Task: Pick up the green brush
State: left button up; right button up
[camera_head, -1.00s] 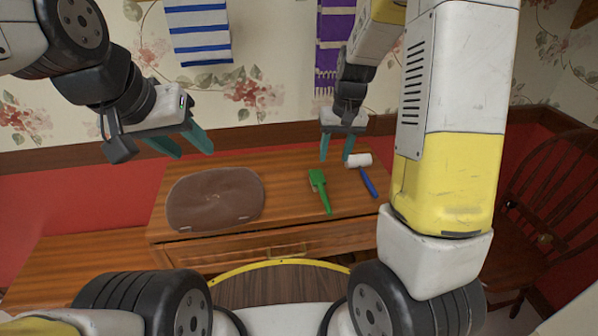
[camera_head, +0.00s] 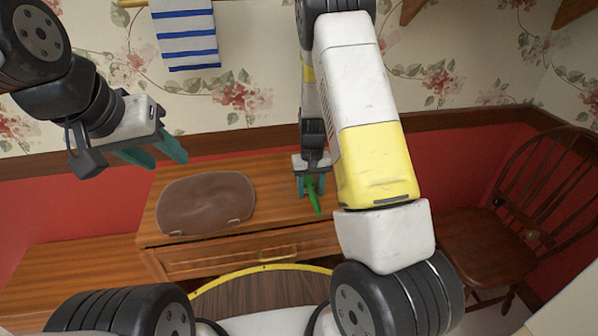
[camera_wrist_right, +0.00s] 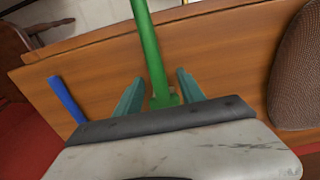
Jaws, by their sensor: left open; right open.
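The green brush (camera_head: 313,196) lies on the wooden cabinet top, its handle pointing toward the front edge. Its head is mostly hidden by my right gripper (camera_head: 311,186) in the head view. In the right wrist view the brush's green handle (camera_wrist_right: 150,45) runs up between the two teal fingers of my right gripper (camera_wrist_right: 160,92). Those fingers are open, one on each side of the brush, with gaps visible. My left gripper (camera_head: 158,152) is open and empty, in the air above the left back of the cabinet.
A brown cushion-like pad (camera_head: 206,203) lies on the cabinet top (camera_head: 270,195), left of the brush. A blue handle (camera_wrist_right: 67,98) lies beside the brush in the wrist view. A wooden chair (camera_head: 495,235) stands at right. A striped towel (camera_head: 186,35) hangs on the wall.

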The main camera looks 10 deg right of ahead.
aim_at(311, 188)
jog(key=shift+f, duration=0.15)
jog(key=shift+c, duration=0.3)
grip_shut()
jog(key=shift+r, duration=0.65)
notch_tip(311, 188, up, 2)
jog(key=shift+r, duration=0.15)
jog(key=s+a, duration=0.2)
jog(key=s, duration=0.5)
jog(key=s+a+r, duration=0.1)
jog(key=s+a, duration=0.2)
jog(key=s, duration=0.5)
jog(key=shift+s+r, duration=0.15)
jog(key=shift+r, duration=0.1)
